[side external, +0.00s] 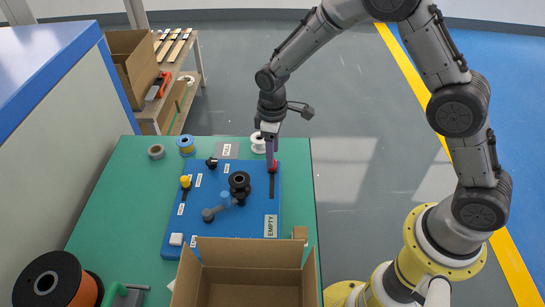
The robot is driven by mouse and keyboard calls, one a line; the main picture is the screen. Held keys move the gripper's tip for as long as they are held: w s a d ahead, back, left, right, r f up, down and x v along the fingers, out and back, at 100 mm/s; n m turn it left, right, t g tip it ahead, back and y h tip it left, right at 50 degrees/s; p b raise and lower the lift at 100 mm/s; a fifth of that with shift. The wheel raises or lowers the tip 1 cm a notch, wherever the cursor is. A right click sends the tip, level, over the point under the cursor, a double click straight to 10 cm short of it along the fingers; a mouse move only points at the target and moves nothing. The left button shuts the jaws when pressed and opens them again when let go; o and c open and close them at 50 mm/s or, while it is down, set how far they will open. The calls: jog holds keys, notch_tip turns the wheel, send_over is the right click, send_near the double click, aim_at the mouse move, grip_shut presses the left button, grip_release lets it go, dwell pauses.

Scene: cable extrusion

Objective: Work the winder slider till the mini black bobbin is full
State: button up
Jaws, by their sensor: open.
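The blue winder board (255,210) lies on the green table. A yellow knob (185,181) sits at the far end of a slot on the left. A black bobbin (239,181) stands near the board's middle, beside a grey crank-like arm with a light blue part (226,199). How much cable it holds is too small to tell.
An open cardboard box (245,255) stands in front of the board. Labels read FULL (227,150) and EMPTY (270,225). Small spools (187,145) and a white spool (258,144) stand at the back. A large orange cable reel (50,283) is front left.

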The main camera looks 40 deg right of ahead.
jog(key=shift+f, duration=1.35)
grip_shut()
jog(key=shift+a, duration=0.1)
dwell(0.4)
